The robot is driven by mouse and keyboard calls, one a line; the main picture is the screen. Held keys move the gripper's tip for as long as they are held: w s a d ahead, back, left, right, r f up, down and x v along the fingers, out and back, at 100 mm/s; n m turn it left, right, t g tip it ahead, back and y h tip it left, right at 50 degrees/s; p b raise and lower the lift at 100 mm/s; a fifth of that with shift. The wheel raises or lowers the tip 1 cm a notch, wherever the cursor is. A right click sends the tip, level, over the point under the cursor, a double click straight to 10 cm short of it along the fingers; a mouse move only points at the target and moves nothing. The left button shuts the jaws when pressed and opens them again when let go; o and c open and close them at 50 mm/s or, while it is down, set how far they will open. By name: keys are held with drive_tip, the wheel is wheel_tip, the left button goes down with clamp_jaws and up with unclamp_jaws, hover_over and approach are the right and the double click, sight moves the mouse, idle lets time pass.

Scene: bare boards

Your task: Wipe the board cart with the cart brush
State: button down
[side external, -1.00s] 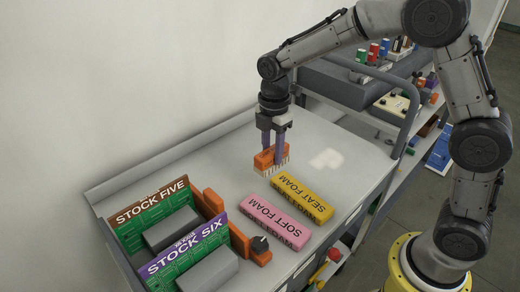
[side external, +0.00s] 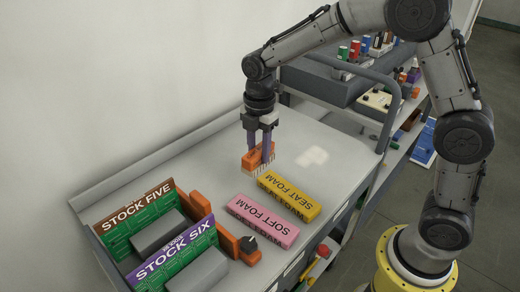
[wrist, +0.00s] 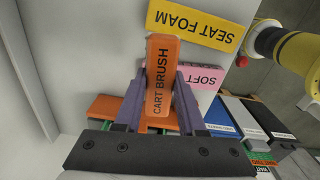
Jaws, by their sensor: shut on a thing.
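The orange cart brush (side external: 252,162) has pale bristles pointing down. My gripper (side external: 261,149) is shut on it, with a purple finger on either side. In the wrist view the brush's labelled top (wrist: 160,90) lies between the fingertips. The board cart (side external: 207,165) has a grey top under the brush. A whitish patch (side external: 313,156) lies on that top, to the right of the brush and apart from it. I cannot tell whether the bristles touch the surface.
A yellow SEAT FOAM block (side external: 288,194) and a pink SOFT FOAM block (side external: 263,220) lie just in front of the brush. STOCK FIVE (side external: 140,215) and STOCK SIX (side external: 175,255) boards stand at front left. A grey rail (side external: 388,110) edges the right side.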

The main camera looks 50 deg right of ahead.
drive_tip(key=s+d+f+m, duration=0.1)
drive_tip(key=d+f, duration=0.2)
drive_tip(key=d, duration=0.7)
drive_tip(key=s+d+f, duration=0.1)
drive_tip(key=d+f, duration=0.1)
drive_tip(key=d, duration=0.8)
drive_tip(key=shift+s+a+f, duration=0.1)
drive_tip(key=shift+s+f, duration=0.05)
drive_tip(key=shift+f, duration=1.7)
drive_tip(key=shift+s+a+f, duration=0.1)
drive_tip(key=shift+f, duration=1.75)
drive_tip(key=shift+d+f, duration=0.3)
drive_tip(key=shift+d, duration=5.65)
drive_tip(key=shift+a, duration=5.9)
drive_tip(key=shift+w, duration=0.3)
drive_tip(key=shift+w+d, duration=0.15)
drive_tip(key=shift+w, duration=0.1)
drive_tip(key=shift+d, duration=5.75)
drive_tip(key=shift+a, duration=5.9)
wheel_tip(320, 180, up, 8)
